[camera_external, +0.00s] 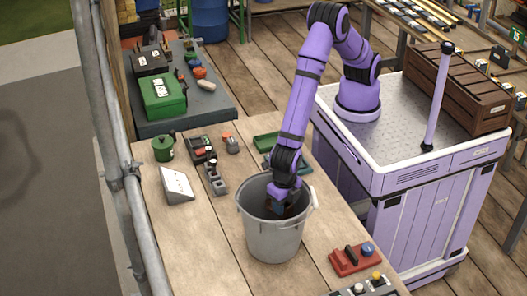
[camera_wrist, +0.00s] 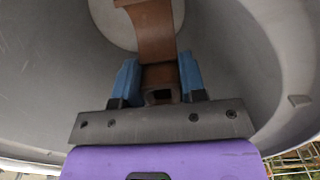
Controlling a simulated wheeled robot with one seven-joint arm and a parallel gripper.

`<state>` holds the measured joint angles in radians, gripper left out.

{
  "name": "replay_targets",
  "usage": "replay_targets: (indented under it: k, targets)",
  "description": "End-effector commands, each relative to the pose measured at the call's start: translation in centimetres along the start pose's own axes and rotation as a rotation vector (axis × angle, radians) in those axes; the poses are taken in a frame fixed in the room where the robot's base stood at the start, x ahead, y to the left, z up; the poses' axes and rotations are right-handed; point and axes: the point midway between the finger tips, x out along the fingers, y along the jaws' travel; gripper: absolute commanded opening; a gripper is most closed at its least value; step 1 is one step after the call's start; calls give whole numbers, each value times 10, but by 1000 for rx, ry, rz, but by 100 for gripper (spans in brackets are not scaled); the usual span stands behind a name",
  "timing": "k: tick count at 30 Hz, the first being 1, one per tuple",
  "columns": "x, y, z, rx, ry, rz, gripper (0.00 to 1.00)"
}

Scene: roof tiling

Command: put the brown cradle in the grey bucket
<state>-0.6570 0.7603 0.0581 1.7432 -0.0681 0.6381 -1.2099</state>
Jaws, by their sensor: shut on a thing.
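The grey bucket (camera_external: 272,238) stands upright on the wooden table. My gripper (camera_external: 283,203) points down into its mouth, with the fingers partly below the rim. In the wrist view my gripper (camera_wrist: 158,82) has its two blue fingers shut on the brown cradle (camera_wrist: 152,32). The cradle hangs inside the bucket, whose grey inner wall (camera_wrist: 240,75) surrounds it. The cradle's far end shows in front of the paler bucket floor (camera_wrist: 112,25); I cannot tell if it touches. In the external view the cradle is mostly hidden by the gripper and the bucket wall.
A green tray (camera_external: 268,142) lies behind the bucket. A white sloped box (camera_external: 176,186), a green pot (camera_external: 163,149) and black holders (camera_external: 214,180) are to the left. A red block with a blue knob (camera_external: 354,260) lies front right.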

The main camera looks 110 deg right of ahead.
Motion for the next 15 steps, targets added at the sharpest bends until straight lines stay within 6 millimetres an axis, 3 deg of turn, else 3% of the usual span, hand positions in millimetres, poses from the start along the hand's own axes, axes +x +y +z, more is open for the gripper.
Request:
replay_targets:
  k: [6,7,10,15]
  targets:
    - [7,-1,0,0,1,-4,13]
    - [7,-2,0,0,1,-5,40]
    - [8,-2,-1,0,1,-6,63]
    - [9,-3,-1,0,1,-9,64]
